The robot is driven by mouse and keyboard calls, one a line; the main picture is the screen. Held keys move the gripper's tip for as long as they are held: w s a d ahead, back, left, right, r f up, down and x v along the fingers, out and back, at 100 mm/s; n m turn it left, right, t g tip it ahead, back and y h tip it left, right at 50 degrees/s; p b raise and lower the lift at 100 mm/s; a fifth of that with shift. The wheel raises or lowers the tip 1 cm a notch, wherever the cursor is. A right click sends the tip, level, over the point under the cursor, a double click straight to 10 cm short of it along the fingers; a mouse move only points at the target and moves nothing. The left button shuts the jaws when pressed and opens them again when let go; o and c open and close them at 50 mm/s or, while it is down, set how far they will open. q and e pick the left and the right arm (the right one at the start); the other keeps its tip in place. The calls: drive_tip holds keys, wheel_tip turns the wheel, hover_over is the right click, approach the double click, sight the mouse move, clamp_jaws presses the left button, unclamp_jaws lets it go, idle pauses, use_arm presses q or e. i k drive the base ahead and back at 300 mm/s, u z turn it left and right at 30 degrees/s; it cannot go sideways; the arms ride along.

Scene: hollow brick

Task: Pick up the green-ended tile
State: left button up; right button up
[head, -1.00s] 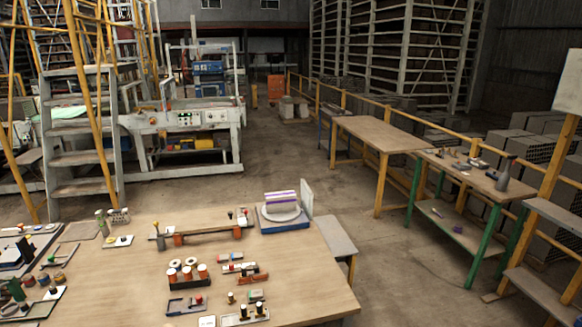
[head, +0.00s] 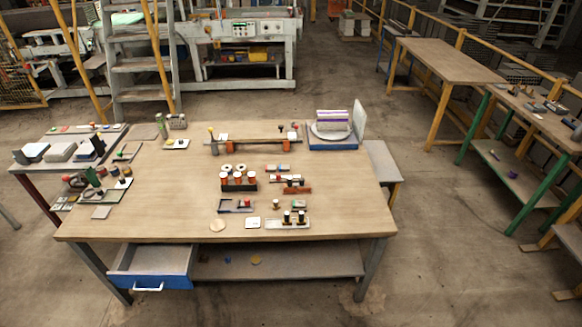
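No gripper of mine shows in the head view. Several small pieces lie on the wooden work table (head: 180,205), too small for me to pick out a green-ended tile for certain. A small piece with green on it (head: 299,204) lies flat right of the table's middle, near the front. A small light tile with coloured ends (head: 278,168) lies further back; I cannot tell its end colours clearly. A green upright block (head: 161,126) stands at the table's back left.
A rack with orange-and-white spools (head: 238,182) stands mid-table. A blue-based scale (head: 332,141) is at the back right. A blue drawer (head: 150,268) is open at the front left. The table's front left top is mostly clear.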

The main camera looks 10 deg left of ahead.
sight(296, 205)
drive_tip(key=u, duration=0.6)
drive_tip(key=i, duration=1.25)
drive_tip(key=z, duration=0.35)
drive_tip(key=k, duration=0.3)
drive_tip(key=u, duration=0.7)
drive_tip(key=i, duration=0.35)
drive_tip(key=z, duration=0.05)
